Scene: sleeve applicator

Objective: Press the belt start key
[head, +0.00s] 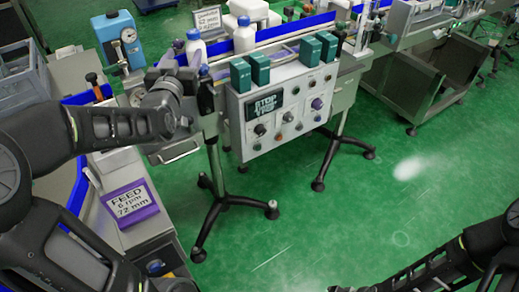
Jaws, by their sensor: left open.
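The white control panel (285,137) faces me at the centre of the head view. It carries a dark display (263,117), several round knobs and small coloured keys, and a purple knob (317,104). The lettering by the keys is too small to read, so I cannot tell which one is the belt start key. My left gripper (207,97) is open, just left of the panel's upper left edge and apart from the keys as far as I can see. My right arm shows at the lower right; its gripper is out of view.
Several green blocks (260,68) stand along the panel's top. White bottles (244,36) stand on the conveyor behind. A purple-framed FEED sign (130,204) sits on the left bench. A blue gauge stand (118,42) is at the back left. Green floor (330,225) lies open in front.

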